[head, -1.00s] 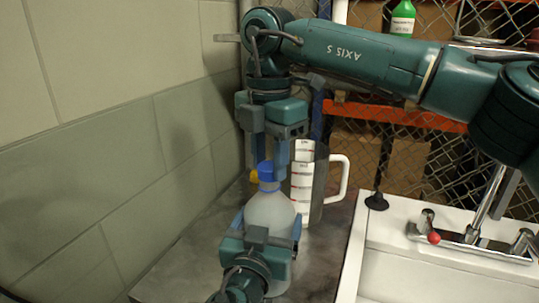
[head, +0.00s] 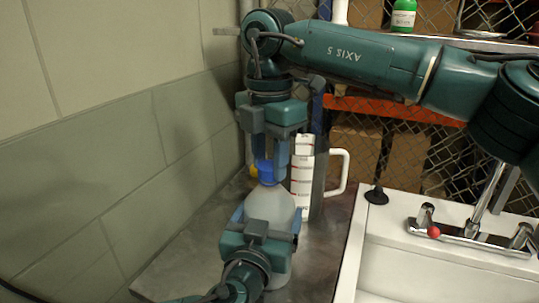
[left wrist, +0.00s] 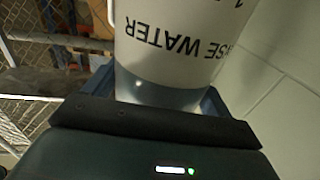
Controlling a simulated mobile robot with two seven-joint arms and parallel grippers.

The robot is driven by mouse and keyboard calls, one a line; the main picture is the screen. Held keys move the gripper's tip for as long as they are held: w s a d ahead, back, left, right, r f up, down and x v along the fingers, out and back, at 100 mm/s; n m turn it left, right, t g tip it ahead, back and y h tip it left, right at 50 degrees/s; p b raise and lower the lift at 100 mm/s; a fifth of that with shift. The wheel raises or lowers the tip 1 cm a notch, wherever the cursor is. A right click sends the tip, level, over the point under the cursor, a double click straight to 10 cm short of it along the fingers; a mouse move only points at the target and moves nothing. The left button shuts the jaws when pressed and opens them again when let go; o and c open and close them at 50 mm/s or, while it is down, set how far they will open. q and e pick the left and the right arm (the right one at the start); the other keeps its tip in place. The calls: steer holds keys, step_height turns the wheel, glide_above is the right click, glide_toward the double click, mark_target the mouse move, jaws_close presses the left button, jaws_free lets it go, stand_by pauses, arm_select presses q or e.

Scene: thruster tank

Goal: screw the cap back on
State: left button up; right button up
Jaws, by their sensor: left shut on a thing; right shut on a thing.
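A translucent bottle (head: 268,206) stands upright on the counter. In the left wrist view the bottle (left wrist: 178,50) fills the top and its label reads "...SE WATER", upside down. My left gripper (head: 266,226) is shut around the bottle's body from the front. The blue cap (head: 267,172) is at the top of the bottle. My right gripper (head: 271,160) points down from above and is shut on the cap, with a finger on each side. Whether the cap's thread is engaged is hidden.
A measuring jug (head: 312,180) with a white handle stands close behind and right of the bottle. A tiled wall (head: 100,130) is at the left. A white sink (head: 440,265) with a tap is at the right. The counter (head: 190,262) is bare at front left.

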steer(key=m, duration=1.2)
steer(key=shift+m, duration=0.4)
steer(key=o, duration=0.9)
steer(key=shift+o, duration=0.2)
steer(key=shift+r, duration=2.25)
steer(key=shift+c, duration=0.5)
